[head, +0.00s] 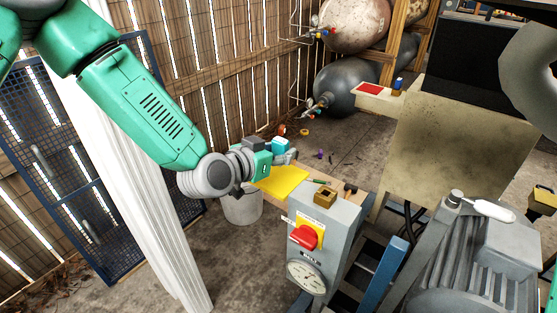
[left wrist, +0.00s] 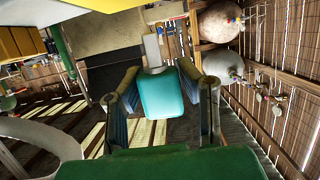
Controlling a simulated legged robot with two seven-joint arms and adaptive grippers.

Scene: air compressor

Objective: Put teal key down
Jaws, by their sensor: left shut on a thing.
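The teal key (left wrist: 160,95) is held between the two fingers of my left gripper (left wrist: 160,100), which is shut on its sides. In the head view a small part of the teal key (head: 281,145) shows at the end of my left gripper (head: 284,156). My left gripper is above the far part of a yellow sheet (head: 283,180) lying on a wooden bench. I cannot tell the exact height of the key over it. My right gripper is not in view.
A grey control box (head: 322,228) with a red switch (head: 304,237) and a gauge stands in front of the bench. A brass block (head: 325,197) sits on its top. A white bucket (head: 243,207) is below my left gripper. A red pad (head: 368,89) lies farther back.

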